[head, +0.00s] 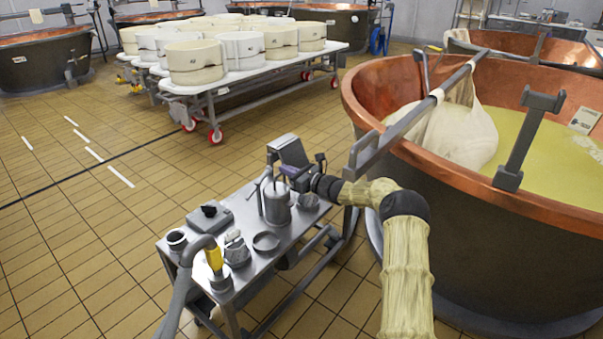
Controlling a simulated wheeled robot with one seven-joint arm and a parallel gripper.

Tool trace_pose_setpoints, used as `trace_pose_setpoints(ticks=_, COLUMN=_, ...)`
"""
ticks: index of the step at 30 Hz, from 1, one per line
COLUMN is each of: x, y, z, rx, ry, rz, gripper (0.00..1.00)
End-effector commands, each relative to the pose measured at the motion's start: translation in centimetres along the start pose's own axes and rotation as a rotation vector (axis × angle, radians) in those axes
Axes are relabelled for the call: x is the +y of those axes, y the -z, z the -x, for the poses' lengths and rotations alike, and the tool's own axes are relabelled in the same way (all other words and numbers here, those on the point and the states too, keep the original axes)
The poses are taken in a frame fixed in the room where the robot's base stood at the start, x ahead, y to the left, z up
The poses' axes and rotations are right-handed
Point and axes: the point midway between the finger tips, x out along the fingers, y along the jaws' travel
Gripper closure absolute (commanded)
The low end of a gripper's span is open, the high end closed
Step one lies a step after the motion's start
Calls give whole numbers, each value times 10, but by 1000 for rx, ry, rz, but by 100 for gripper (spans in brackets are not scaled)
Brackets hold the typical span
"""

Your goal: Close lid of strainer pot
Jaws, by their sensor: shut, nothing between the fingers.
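A steel cylindrical pot (277,208), which looks like the strainer pot, stands upright on the small metal cart. Thin upright metal parts show at its top left. I cannot tell which is its lid or how far the lid is open. My gripper (285,171) reaches in from the right, just above the pot's upper rim. Its fingers are shut and hold nothing. The fingertips are small and partly merge with the pot's top, so I cannot tell whether they touch it.
The cart top (228,278) also holds a shallow round dish (266,242), a small container (236,250), a dark cup (177,240) and a grey box (209,216). A grey panel (289,151) rises behind the pot. A large copper vat (480,235) stands close on the right. Tiled floor is free at left.

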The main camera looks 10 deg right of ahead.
Motion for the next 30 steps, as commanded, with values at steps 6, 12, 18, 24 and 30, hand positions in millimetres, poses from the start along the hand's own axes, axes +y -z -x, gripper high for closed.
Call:
trace_pose_setpoints(ticks=6, x=2, y=3, z=-16, rx=0, ry=-4, rz=0, gripper=100)
trace_pose_setpoints(ticks=12, x=3, y=5, z=-22, rx=-1, ry=-7, rz=-1, gripper=100)
trace_pose_setpoints(ticks=18, x=3, y=5, z=-22, rx=0, ry=-7, rz=-1, gripper=100)
trace_pose_setpoints(ticks=24, x=3, y=5, z=-22, rx=0, ry=-6, rz=-1, gripper=100)
trace_pose_setpoints(ticks=30, x=1, y=5, z=-15, rx=1, ry=-5, rz=-1, gripper=100)
